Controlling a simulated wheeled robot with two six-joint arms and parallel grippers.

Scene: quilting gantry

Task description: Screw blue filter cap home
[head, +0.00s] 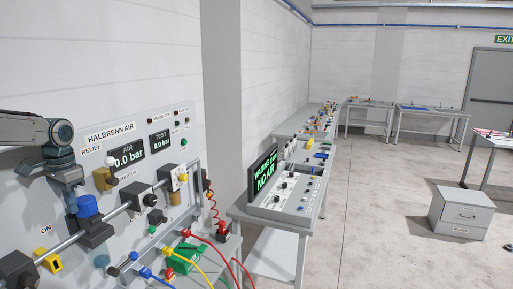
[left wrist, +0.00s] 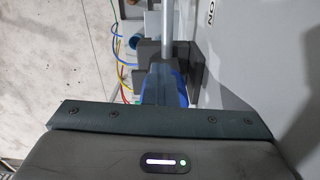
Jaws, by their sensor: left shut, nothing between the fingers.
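The blue filter cap (head: 87,206) sits upright on top of a dark filter block (head: 95,232) on the air panel's pipe, at the lower left of the head view. I cannot tell how tightly it is seated. My left gripper (head: 72,192) points down just above and beside the cap, its fingers shut and empty. In the left wrist view the shut fingers (left wrist: 157,92) cover part of the blue cap (left wrist: 179,84). I cannot tell whether they touch it. My right gripper is in neither view.
The HALBRENN AIR panel (head: 150,130) stands behind the pipe (head: 128,208), with gauges reading 0.0 bar. A yellow ON valve (head: 47,261) is at lower left. Red, yellow and blue hoses hang below.

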